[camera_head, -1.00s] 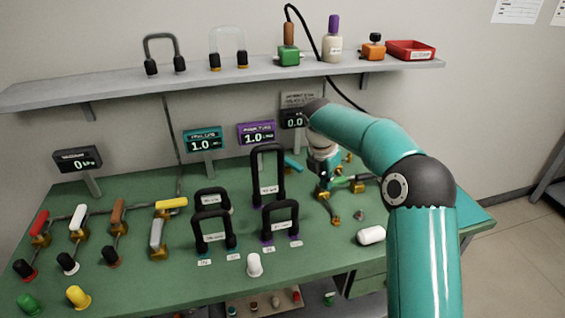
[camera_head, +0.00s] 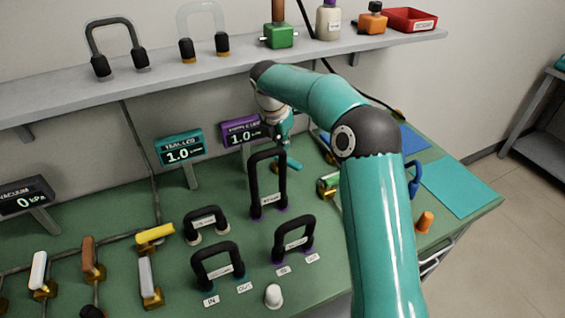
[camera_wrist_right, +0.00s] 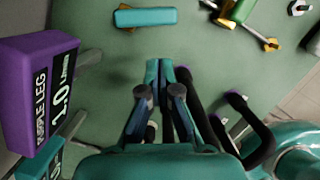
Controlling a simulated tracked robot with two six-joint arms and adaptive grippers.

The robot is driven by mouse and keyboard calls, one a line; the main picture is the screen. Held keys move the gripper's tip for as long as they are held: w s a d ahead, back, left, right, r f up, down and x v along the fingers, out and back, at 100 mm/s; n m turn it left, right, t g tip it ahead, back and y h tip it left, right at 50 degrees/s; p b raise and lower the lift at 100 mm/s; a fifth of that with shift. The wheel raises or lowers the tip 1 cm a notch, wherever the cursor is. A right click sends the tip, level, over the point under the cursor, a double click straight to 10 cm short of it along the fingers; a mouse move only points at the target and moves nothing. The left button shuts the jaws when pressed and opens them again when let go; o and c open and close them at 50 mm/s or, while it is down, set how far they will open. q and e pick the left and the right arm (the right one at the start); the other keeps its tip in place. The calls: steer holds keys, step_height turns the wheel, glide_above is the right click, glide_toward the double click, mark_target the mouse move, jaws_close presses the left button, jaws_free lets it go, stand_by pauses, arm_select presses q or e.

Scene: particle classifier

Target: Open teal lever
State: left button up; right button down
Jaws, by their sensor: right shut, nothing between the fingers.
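The teal lever handle (camera_wrist_right: 145,17) lies flat at the top of the right wrist view, with a bit of brass valve body at its edge. It also shows in the head view (camera_head: 291,163), behind the tall black loop handle. My right gripper (camera_wrist_right: 160,70) has its two teal fingers together with nothing between them. In the wrist view its tips are short of the lever, with a visible gap. In the head view the right gripper (camera_head: 284,139) hangs near the lever, partly hidden by my arm. My left gripper is not in view.
A tall black loop handle (camera_head: 268,188) stands close to the right gripper. The purple display (camera_head: 241,132) and teal display (camera_head: 179,149) stand behind on the left. A brass valve with a green handle (camera_wrist_right: 236,14) lies right of the lever. A shelf (camera_head: 150,79) runs above.

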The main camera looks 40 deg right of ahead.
steer(key=x, duration=1)
steer(key=shift+d, duration=0.15)
stand_by(0.4)
